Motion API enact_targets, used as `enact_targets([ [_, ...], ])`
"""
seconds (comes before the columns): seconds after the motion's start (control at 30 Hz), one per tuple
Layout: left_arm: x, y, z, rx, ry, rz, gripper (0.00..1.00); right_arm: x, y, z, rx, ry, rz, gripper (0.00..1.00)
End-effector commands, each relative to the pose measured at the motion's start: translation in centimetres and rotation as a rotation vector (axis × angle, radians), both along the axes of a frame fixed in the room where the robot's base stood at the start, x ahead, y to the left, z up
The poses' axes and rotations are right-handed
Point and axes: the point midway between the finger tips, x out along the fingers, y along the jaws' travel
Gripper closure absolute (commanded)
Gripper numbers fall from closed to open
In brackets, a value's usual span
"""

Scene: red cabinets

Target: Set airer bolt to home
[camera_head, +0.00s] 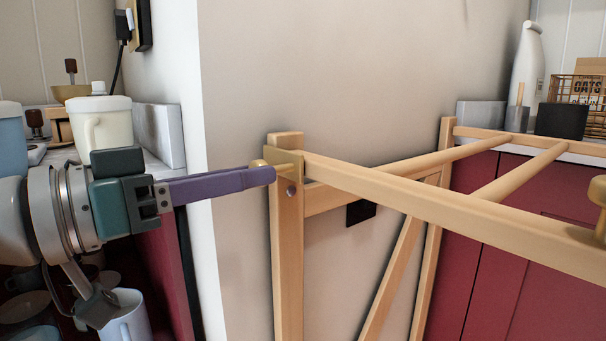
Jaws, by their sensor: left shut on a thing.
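The wooden airer (430,205) stands in front of the wall. The rounded brass knob of the airer bolt (258,163) shows at the plate's left edge. A small dark round spot shows on the post just below the plate. My left gripper (270,176) reaches in from the left. Its purple fingers are together, with their tips at the bolt, just under the visible part of the knob. The fingers hide the rest of the bolt. My right gripper is not in view.
A wall corner (205,120) stands behind my left fingers. Red cabinets (520,255) lie behind the airer, with a white bottle (527,68) and wire basket (585,90) above. A black socket (361,212) is on the wall.

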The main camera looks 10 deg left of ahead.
Motion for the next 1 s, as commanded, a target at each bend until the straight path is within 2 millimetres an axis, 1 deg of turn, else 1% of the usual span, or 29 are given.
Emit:
enact_targets([
  [0.67, 0.0, 0.0, 0.0, 0.001, 0.001, 0.001, 1.00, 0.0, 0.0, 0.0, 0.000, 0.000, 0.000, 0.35],
  [0.77, 0.6, -0.4, -0.2, 0.001, 0.000, -0.002, 1.00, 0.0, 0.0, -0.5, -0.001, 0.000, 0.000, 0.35],
  [0.9, 2.0, -1.6, -0.2, 0.000, -0.002, -0.003, 1.00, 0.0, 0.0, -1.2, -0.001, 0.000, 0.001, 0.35],
  [1.0, 2.2, -1.8, -0.1, 0.002, -0.001, -0.002, 1.00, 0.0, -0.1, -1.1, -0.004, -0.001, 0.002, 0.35],
])
